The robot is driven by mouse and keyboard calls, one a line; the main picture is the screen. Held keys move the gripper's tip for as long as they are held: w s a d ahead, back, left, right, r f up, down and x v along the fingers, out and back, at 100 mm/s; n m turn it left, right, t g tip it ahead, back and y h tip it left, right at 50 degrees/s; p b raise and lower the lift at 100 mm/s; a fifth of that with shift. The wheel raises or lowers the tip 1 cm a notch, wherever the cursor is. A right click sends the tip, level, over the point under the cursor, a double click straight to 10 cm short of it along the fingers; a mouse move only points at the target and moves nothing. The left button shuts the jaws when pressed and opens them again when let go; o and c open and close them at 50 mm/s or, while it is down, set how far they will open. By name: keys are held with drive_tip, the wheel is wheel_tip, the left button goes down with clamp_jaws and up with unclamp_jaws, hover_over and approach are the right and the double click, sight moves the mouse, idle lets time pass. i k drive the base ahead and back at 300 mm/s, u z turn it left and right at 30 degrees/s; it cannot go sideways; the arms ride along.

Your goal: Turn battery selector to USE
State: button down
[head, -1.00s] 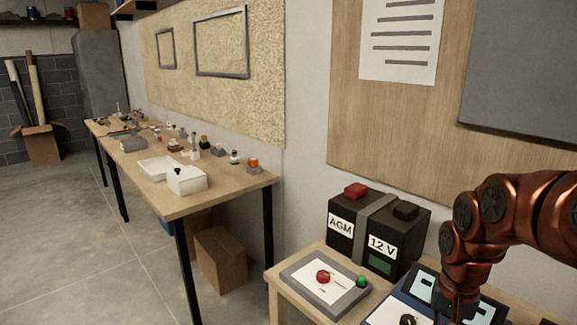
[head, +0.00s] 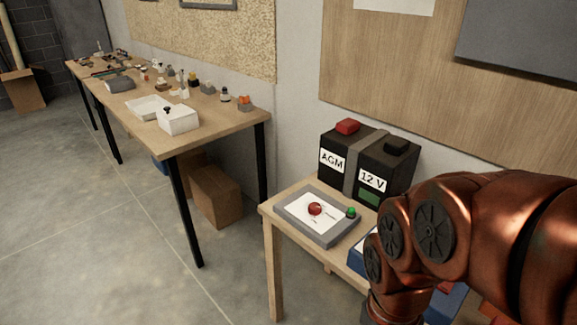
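A grey panel box (head: 334,238) with a white face lies on the small wooden table at the lower right. On its face is a round red knob (head: 315,209), the likely battery selector; its printed labels are too small to read. A green button or lamp (head: 351,212) sits at the panel's right corner. Behind it stands a black battery (head: 341,182) marked AGM and 12 V, with red and black terminal caps. My copper arm fills the lower right, right of the panel. My gripper is not visible, so whether it is open cannot be seen.
My arm largely hides a blue device (head: 357,263) on the small table (head: 270,210). A long workbench (head: 213,140) with small parts and white boxes runs along the left wall. A cardboard box (head: 217,196) sits below it. The floor at left is clear.

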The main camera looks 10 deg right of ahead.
sight(315, 208)
drive_tip(key=k, duration=1.2)
drive_tip(key=u, duration=0.7)
drive_tip(key=i, duration=1.75)
drive_tip(key=z, duration=0.6)
